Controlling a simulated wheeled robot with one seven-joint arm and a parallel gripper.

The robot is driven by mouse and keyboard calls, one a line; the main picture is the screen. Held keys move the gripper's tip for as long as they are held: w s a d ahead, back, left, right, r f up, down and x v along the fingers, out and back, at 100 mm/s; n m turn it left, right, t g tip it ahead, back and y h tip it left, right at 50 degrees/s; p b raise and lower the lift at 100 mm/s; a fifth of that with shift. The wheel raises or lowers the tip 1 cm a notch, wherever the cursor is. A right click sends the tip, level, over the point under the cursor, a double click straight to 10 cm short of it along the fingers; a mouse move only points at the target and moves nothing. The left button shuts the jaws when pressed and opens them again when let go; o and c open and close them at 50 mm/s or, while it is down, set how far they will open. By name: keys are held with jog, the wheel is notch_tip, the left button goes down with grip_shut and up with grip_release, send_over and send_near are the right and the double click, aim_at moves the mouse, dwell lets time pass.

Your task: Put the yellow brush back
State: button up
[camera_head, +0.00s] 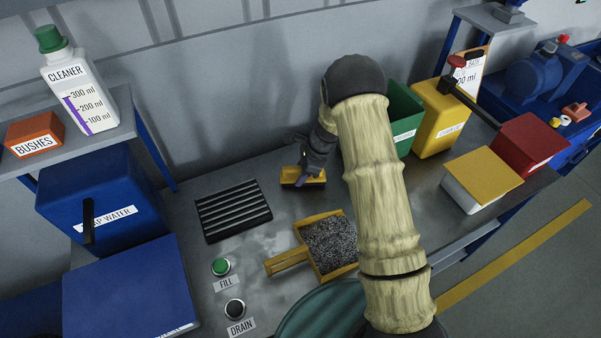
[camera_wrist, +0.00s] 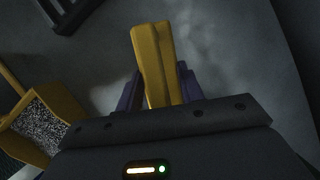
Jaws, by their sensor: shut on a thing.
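The yellow brush (camera_head: 313,180) is in my gripper at the back of the grey table, left of the green container. In the wrist view the yellow brush (camera_wrist: 153,60) shows as a long yellow block between the two purple fingers of my gripper (camera_wrist: 158,88). My gripper (camera_head: 303,177) is shut on it in the head view. I cannot tell whether the brush touches the table. Its bristles are not visible. A yellow dustpan (camera_head: 287,262) full of grey shavings lies nearer the front; it also shows in the wrist view (camera_wrist: 38,148).
A black ribbed rack (camera_head: 233,211) lies left of the brush. FILL (camera_head: 221,267) and DRAIN (camera_head: 235,309) buttons are in front. Green (camera_head: 405,112) and yellow (camera_head: 440,117) containers, a yellow-lidded box (camera_head: 481,177) and a red box (camera_head: 528,143) stand right. My arm hides part of the table.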

jog(key=shift+f, duration=0.1)
jog(key=o, duration=1.1)
jog(key=v, duration=1.1)
jog(key=shift+w+d+r+b, duration=0.15)
jog(key=shift+r+b, duration=0.05)
jog(key=shift+b, duration=0.2)
jog(key=shift+r, duration=0.4)
jog(key=shift+d+f, duration=0.1)
jog(key=shift+d, duration=0.05)
